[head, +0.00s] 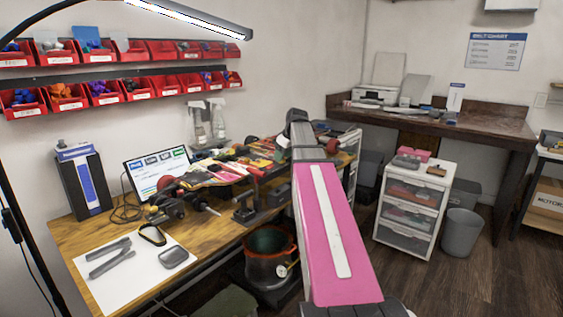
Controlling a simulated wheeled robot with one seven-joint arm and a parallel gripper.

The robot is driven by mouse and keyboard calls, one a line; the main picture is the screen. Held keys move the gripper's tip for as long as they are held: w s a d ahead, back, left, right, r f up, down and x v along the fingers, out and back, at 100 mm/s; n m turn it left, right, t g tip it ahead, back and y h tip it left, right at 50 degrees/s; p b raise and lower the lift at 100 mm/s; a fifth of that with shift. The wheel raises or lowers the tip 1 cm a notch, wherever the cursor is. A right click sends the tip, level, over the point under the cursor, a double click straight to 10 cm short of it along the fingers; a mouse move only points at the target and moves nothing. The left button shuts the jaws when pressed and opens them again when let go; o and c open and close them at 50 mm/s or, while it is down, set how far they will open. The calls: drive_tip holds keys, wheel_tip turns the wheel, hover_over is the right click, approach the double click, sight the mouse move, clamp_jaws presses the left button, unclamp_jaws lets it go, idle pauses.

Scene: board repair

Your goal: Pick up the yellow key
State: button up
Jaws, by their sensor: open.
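I cannot make out a yellow key in the head view. Small yellow patches show among the cluttered tools and parts on the wooden workbench (75,240), but they are too small to identify. My pink arm reaches forward over the right side of the bench and covers part of it. My gripper is not visible; the end of my arm is hidden behind its own links.
Red bins (25,109) line the wall. A drawer unit (413,215) and grey bin (462,232) stand right.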

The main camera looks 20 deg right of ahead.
drive_tip(key=shift+w+a+f, duration=0.1)
drive_tip(key=shift+w+f, duration=0.15)
drive_tip(key=shift+f, duration=0.4)
clamp_jaws()
drive_tip(key=c, duration=1)
unclamp_jaws()
drive_tip(key=shift+r, duration=0.15)
drive_tip(key=shift+r, duration=0.65)
wheel_tip(320, 180, up, 3)
drive_tip(key=shift+f, duration=0.2)
drive_tip(key=s+a+r, duration=0.4)
drive_tip(key=s+a, duration=0.1)
drive_tip(key=s+a+r, duration=0.3)
drive_tip(key=shift+s+a, duration=0.15)
drive_tip(key=shift+a, duration=0.05)
